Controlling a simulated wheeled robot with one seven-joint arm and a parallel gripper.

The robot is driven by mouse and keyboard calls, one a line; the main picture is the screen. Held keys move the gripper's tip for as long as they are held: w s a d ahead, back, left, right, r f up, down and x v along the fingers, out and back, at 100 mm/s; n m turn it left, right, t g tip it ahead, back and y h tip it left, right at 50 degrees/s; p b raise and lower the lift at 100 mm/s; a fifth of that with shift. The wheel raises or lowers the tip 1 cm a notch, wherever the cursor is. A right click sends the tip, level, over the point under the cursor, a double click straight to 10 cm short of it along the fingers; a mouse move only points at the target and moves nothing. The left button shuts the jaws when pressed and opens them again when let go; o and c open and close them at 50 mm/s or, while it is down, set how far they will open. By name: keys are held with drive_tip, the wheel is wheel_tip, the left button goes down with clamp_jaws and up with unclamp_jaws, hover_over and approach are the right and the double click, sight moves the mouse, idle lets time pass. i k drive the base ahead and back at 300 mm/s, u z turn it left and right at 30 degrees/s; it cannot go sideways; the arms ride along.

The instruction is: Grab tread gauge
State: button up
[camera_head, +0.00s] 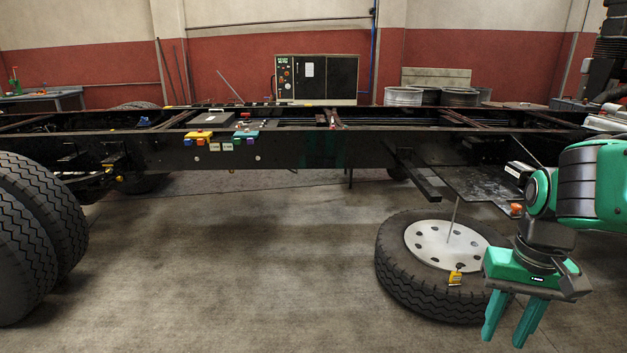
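A small yellow item (455,278), which looks like the tread gauge, is on the near upper edge of a tyre lying flat on the floor. The tyre (405,277) is black with a pale round wheel disc (447,243) in it. My gripper (504,340) is green and points down at the lower right, to the right of the yellow item and apart from it. Its two fingers stand apart with nothing between them. The gripper's body hides the right side of the tyre.
A long black truck chassis frame (300,153) crosses the view, carrying several coloured boxes. A thin rod (454,217) stands up from the wheel disc. Large tyres (30,235) stand at the left. The concrete floor (230,270) in the middle is clear.

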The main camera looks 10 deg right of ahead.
sight(455, 280)
drive_tip(key=z, duration=0.55)
drive_tip(key=i, duration=0.8)
drive_tip(key=z, duration=1.1)
drive_tip(key=i, duration=0.8)
drive_tip(key=z, duration=0.4)
